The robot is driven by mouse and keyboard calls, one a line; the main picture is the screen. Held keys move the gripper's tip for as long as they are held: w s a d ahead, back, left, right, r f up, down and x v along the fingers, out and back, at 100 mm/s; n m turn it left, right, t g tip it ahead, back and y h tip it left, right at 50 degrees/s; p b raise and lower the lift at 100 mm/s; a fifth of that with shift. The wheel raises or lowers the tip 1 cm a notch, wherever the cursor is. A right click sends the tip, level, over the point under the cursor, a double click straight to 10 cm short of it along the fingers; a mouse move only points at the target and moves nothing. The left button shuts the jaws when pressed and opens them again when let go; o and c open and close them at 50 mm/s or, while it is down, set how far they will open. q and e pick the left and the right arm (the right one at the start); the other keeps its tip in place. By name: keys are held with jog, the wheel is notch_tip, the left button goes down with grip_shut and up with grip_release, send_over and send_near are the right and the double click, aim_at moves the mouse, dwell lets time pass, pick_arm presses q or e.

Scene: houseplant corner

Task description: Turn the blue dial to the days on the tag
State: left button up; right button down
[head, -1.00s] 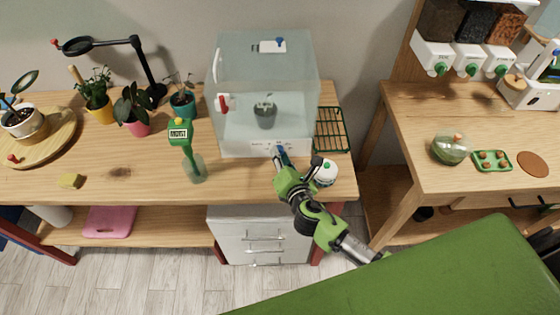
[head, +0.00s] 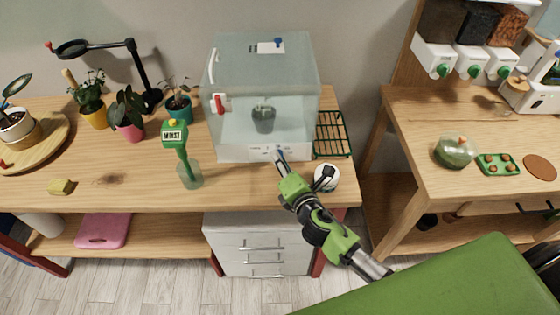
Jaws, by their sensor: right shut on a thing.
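The clear glass case (head: 235,95) stands on the wooden plant table, with a small potted plant (head: 263,120) inside. A white panel (head: 236,153) with small markings runs along the base of its front. My right gripper (head: 281,160) reaches the right part of this panel, its fingers shut on a small blue thing, most likely the blue dial, which the fingers largely hide. The dial's setting cannot be read. A white tag with a blue knob (head: 277,41) lies on the case's top; its writing is too small to read. My left gripper is not in view.
A white round device (head: 326,178) stands close to the right of my gripper. A green wire rack (head: 331,135) lies right of the case. The table's front left is mostly clear.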

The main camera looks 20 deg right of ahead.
jog(key=c, duration=1.8)
grip_release()
jog(key=shift+s, duration=0.1)
jog(key=v, duration=1.2)
